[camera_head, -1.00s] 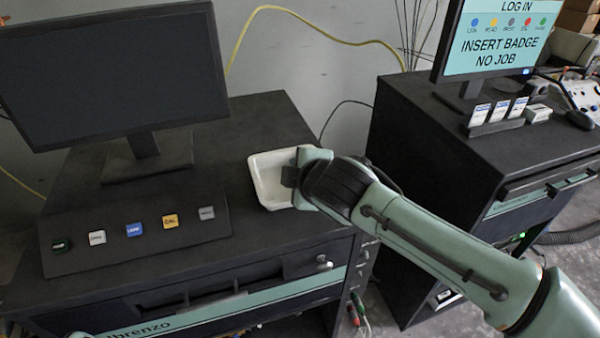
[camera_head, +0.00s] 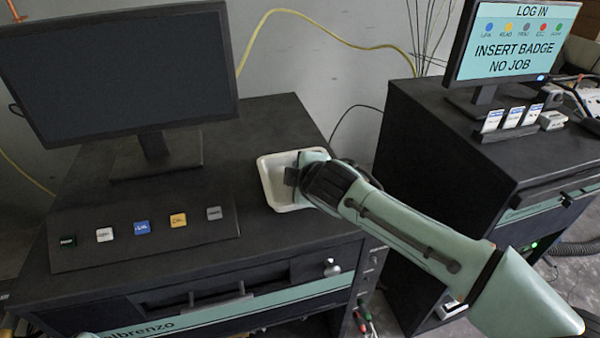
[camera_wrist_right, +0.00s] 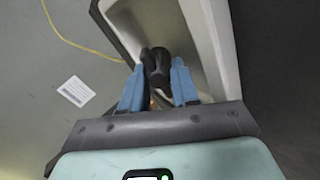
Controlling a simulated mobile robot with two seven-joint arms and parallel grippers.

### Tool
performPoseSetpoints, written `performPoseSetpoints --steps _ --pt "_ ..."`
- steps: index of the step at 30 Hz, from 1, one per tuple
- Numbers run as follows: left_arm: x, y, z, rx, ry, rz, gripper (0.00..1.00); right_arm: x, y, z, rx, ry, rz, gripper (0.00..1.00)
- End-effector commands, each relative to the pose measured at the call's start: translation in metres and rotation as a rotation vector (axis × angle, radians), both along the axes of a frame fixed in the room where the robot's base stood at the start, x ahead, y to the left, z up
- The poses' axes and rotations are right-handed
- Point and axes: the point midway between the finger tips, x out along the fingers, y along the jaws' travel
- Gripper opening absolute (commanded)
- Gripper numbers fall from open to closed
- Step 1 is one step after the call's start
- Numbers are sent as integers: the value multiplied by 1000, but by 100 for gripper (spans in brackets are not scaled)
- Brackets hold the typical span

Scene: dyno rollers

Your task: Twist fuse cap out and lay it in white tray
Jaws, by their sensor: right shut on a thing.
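The white tray (camera_head: 270,179) sits on the dark cabinet top, right of the monitor. My right gripper (camera_head: 291,177) reaches in from the right and is over the tray, covering part of its right side. In the right wrist view, its blue fingers (camera_wrist_right: 158,82) are closed on a black rounded cap (camera_wrist_right: 154,62). Behind the cap lies the pale inside of the tray (camera_wrist_right: 205,45). The cap is hidden in the head view, and I cannot tell whether it touches the tray floor. My left gripper is not in view.
A large dark monitor (camera_head: 120,75) and a sloped panel of coloured buttons (camera_head: 145,233) stand left of the tray. A second dark cabinet (camera_head: 450,145) with a lit screen (camera_head: 520,40) stands to the right. A yellow cable (camera_head: 340,38) runs along the wall behind.

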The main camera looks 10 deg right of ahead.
Motion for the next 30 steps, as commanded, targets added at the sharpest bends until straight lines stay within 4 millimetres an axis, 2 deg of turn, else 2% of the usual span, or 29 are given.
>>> performPoseSetpoints --steps 7,8,10,11,25,30 --pt "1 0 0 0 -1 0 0 0 0 1 0 -1 1 0" --pt "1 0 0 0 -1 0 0 0 0 1 0 -1 0 33" --pt "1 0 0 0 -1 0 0 0 0 1 0 -1 1 56" --pt "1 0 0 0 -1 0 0 0 0 0 0 0 0 59" --pt "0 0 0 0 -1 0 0 0 0 -5 -3 13 -1 59" --pt "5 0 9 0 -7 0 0 0 0 3 -2 13 -3 59"
